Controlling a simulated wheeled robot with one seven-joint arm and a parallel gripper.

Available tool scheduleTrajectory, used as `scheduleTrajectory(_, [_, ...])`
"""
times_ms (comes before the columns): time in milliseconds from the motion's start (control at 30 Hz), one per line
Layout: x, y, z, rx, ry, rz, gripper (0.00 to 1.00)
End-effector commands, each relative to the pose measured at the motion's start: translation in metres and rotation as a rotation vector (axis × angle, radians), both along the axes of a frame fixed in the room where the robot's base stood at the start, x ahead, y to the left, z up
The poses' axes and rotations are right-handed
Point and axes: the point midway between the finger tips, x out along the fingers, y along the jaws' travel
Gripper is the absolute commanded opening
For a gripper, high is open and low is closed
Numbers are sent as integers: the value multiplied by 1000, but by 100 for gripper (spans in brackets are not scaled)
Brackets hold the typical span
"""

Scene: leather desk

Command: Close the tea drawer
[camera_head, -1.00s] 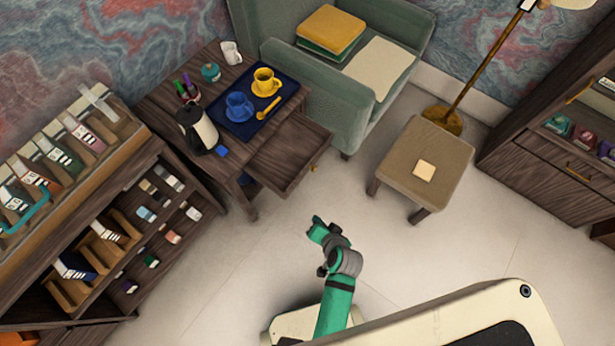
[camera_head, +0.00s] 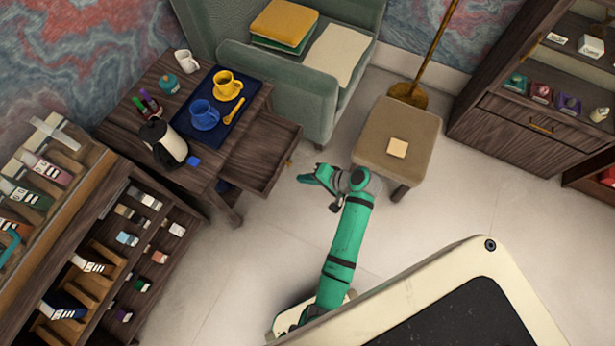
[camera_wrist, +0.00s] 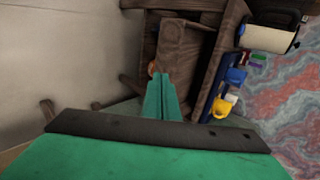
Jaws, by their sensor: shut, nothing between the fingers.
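The tea drawer (camera_head: 262,158) is a dark wooden drawer pulled out of the side table (camera_head: 130,105), and its inside looks empty in the head view. A small brass knob (camera_head: 289,162) is on its front. My green gripper (camera_head: 302,179) is shut and empty, just in front of the drawer front, with a small gap seeming to remain. In the wrist view my fingers (camera_wrist: 161,98) point toward the drawer (camera_wrist: 184,45), and the knob is partly visible beside the fingertips. Whether they touch the drawer front I cannot tell.
A navy tray (camera_head: 190,125) with a blue cup, a yellow cup and a spoon stands on the table. A kettle (camera_head: 163,143) is at the table's front edge. A green armchair (camera_head: 285,95) and a stool (camera_head: 398,140) flank the drawer. Floor in front is clear.

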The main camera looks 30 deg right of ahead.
Motion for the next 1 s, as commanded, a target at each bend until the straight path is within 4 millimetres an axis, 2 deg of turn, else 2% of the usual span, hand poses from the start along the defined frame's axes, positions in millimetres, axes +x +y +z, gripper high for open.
scheduleTrajectory(300, [34, 28, -41, 0, 3, 2, 0])
scheduleTrajectory(600, [62, 49, -40, -1, 0, 1, 0])
scheduleTrajectory(1000, [66, 52, -40, -2, 0, 0, 0])
